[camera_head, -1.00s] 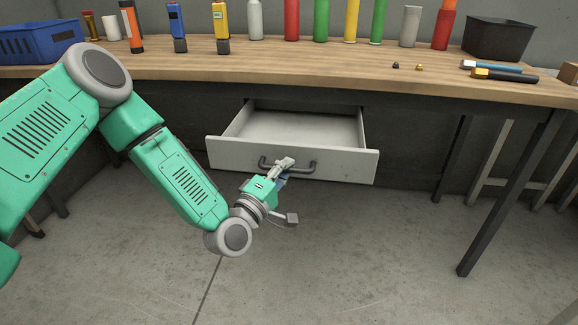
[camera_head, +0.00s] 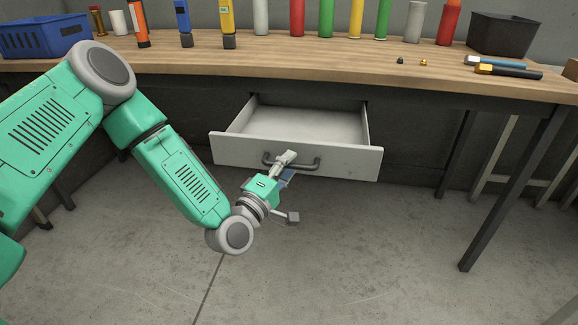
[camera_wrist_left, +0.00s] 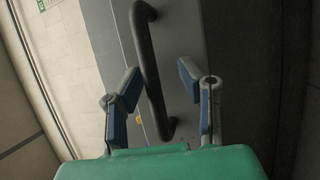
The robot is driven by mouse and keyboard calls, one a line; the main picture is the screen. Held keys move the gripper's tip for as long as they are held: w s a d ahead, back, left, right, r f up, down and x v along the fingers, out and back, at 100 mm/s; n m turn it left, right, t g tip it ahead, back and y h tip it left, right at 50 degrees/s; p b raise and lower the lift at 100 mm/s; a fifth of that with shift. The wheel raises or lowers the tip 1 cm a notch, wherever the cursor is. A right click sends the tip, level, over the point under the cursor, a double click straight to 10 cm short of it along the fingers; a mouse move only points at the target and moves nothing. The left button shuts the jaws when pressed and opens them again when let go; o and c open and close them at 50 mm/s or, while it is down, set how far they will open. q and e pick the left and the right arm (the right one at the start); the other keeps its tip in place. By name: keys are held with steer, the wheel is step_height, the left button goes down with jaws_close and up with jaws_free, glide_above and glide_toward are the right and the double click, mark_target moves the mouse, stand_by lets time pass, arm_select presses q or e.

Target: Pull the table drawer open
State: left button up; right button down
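The table drawer (camera_head: 340,158) is light grey and stands well out from under the wooden table (camera_head: 330,68). Its empty inside shows in the head view. A dark bar handle (camera_head: 306,167) is on its front; it also shows in the left wrist view (camera_wrist_left: 149,60). My left gripper (camera_head: 287,160) is at the left part of the handle. In the left wrist view my left gripper (camera_wrist_left: 158,72) has its two blue-padded fingers apart, with the bar between them. The left finger is close to the bar; I cannot tell whether it touches. My right gripper is not in view.
Several bottles and cylinders stand along the table's back, with a blue basket (camera_head: 40,38) at left and a black bin (camera_head: 500,35) at right. Two tools (camera_head: 505,70) lie at the right. A dark table leg (camera_head: 510,190) stands right of the drawer. The floor in front is clear.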

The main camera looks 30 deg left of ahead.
arm_select(q)
steer(key=v, duration=1.2)
steer(key=shift+f, duration=0.2)
steer(key=s+d+f+m+g+h, duration=0.1)
steer(key=s+d+f+m+g, duration=0.35)
steer(key=f, duration=0.35)
steer(key=s+d+f+m+g+h, duration=0.1)
steer(key=s+d+f+m+g, duration=0.2)
steer(key=s+f+m+g, duration=0.25)
steer(key=s+a+f+m+g+y, duration=0.1)
steer(key=s+f+m+g, duration=0.2)
steer(key=s+f+g, duration=0.3)
steer(key=s+a+f+m+g+y, duration=0.3)
steer(key=s+a, duration=0.3)
steer(key=s, duration=0.2)
step_height(320, 180, up, 13)
steer(key=p, duration=1.2)
steer(key=shift+s+a, duration=0.2)
steer(key=shift+s, duration=0.05)
